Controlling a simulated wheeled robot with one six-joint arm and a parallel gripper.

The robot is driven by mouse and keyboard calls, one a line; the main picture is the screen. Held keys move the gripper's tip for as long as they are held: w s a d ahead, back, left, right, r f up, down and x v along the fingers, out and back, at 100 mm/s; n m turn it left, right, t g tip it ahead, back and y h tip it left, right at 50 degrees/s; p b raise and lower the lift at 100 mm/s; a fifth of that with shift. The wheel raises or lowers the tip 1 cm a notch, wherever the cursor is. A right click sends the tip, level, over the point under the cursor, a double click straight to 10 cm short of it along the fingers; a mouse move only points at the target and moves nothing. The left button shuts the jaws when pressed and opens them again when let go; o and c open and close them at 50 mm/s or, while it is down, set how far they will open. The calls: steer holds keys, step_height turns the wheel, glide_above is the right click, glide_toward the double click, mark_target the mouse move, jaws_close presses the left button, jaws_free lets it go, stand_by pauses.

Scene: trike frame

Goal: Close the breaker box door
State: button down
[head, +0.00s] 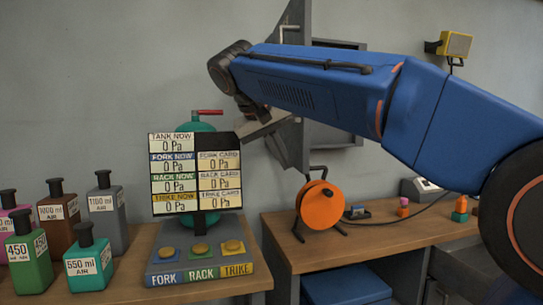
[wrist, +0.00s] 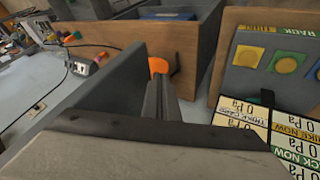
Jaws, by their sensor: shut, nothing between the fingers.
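The breaker box (head: 335,133) is a grey box on the wall, partly hidden behind my blue arm. Its grey door (head: 297,150) stands open, jutting out from the box's left side, with a handle (head: 284,32) near its top. My gripper (head: 285,122) is at the lower part of the door, on its left side in the head view. In the wrist view my gripper (wrist: 160,92) has its fingers together and empty. The door (wrist: 100,88) is a dark grey panel just left of the fingers there. I cannot tell whether they touch.
A pressure display (head: 195,175) stands in front of a green tank, with several bottles to its left. An orange reel (head: 320,205) sits on the right-hand bench (head: 385,238). A yellow lamp (head: 456,45) is on the wall. Open wall space lies left of the door.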

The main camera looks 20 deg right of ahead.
steer(key=shift+s+d, duration=0.1)
steer(key=shift+d, duration=0.4)
steer(key=shift+d, duration=0.1)
